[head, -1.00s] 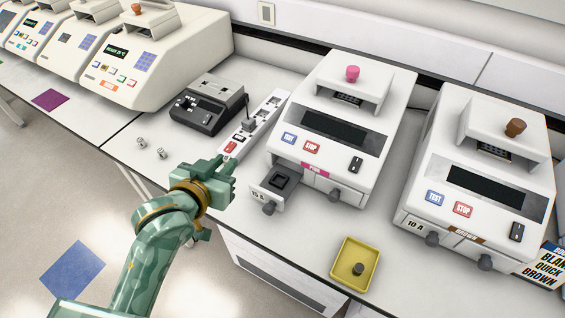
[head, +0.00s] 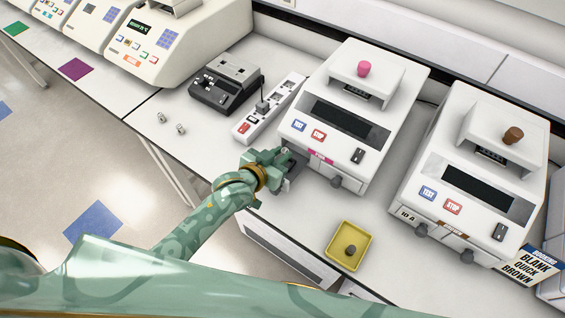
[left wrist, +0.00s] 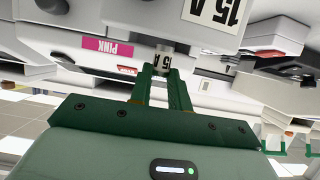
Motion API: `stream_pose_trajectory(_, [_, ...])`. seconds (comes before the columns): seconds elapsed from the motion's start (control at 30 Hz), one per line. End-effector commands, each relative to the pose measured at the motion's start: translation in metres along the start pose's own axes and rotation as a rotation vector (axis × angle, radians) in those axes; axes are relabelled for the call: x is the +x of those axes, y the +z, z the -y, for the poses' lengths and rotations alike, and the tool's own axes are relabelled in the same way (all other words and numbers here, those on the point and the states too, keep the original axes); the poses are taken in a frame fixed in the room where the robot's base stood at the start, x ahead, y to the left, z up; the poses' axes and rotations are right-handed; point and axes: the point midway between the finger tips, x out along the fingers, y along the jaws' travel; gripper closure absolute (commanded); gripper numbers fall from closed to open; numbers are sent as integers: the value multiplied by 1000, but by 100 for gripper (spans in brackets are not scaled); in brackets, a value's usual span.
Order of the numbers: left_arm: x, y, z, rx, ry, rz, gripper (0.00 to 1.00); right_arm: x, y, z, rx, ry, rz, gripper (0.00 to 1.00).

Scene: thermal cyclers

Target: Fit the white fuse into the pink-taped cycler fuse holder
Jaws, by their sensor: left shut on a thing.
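My left gripper (head: 284,160) is at the front of the pink-taped cycler (head: 345,120), over its pulled-out fuse drawer (head: 292,181), which it mostly covers. In the left wrist view the gripper (left wrist: 163,78) is shut on the white fuse (left wrist: 164,60), which has a metal cap and a "15 A" mark. The drawer front with its "15 A" label (left wrist: 212,10) shows close by, with the pink tape (left wrist: 112,47) to its left. I cannot tell whether the fuse touches the holder. My right gripper is not in view.
A brown-taped cycler (head: 470,170) stands to the right. A yellow tray (head: 333,262) with a dark piece (head: 350,250) sits near the bench edge. Two small fuses (head: 161,118) (head: 181,129) stand at left. A power strip (head: 250,122) and a black device (head: 225,85) lie behind.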

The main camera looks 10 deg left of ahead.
Motion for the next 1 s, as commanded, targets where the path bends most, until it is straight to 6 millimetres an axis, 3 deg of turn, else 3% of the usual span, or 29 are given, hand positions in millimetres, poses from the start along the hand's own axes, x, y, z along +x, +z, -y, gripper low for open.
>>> stream_pose_trajectory(0.17, [17, 9, -1, 1, 0, 0, 100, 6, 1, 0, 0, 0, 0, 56])
stream_pose_trajectory(0.33, [27, 34, -1, 1, 0, 2, 100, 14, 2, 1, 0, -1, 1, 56])
stream_pose_trajectory(0.77, [29, 40, 0, 1, 0, 1, 100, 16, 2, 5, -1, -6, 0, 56])
stream_pose_trajectory(0.8, [29, 40, 0, 1, 0, 1, 76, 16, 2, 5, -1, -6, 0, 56])
stream_pose_trajectory(0.87, [28, 40, 0, 1, 0, 1, 60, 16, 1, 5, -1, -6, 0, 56])
stream_pose_trajectory(1.0, [28, 40, 0, 1, 0, 2, 60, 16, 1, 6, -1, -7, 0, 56])
